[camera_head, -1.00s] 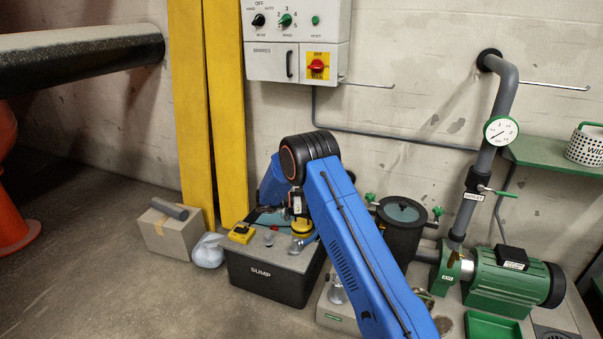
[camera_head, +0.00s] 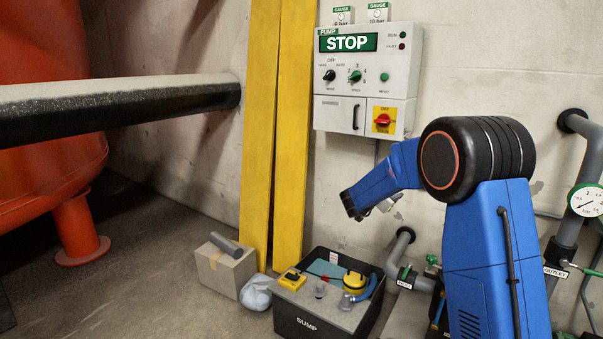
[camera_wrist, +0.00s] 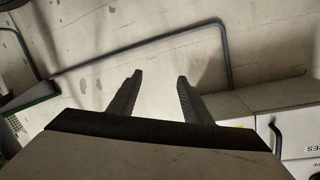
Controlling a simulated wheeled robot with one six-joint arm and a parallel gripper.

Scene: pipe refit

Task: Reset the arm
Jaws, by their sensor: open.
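My gripper shows in the wrist view as two dark fingers (camera_wrist: 155,95) set well apart, with nothing between them. Beyond them is the bare concrete wall with a bent grey conduit (camera_wrist: 140,45). In the head view my blue arm is folded up at the right, its forearm reaching left and its end (camera_head: 375,208) in the air in front of the wall, below the control panel (camera_head: 365,80). The fingers are too small there to make out clearly.
Yellow planks (camera_head: 275,130) lean on the wall. A thick black pipe (camera_head: 120,105) juts in at the left.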

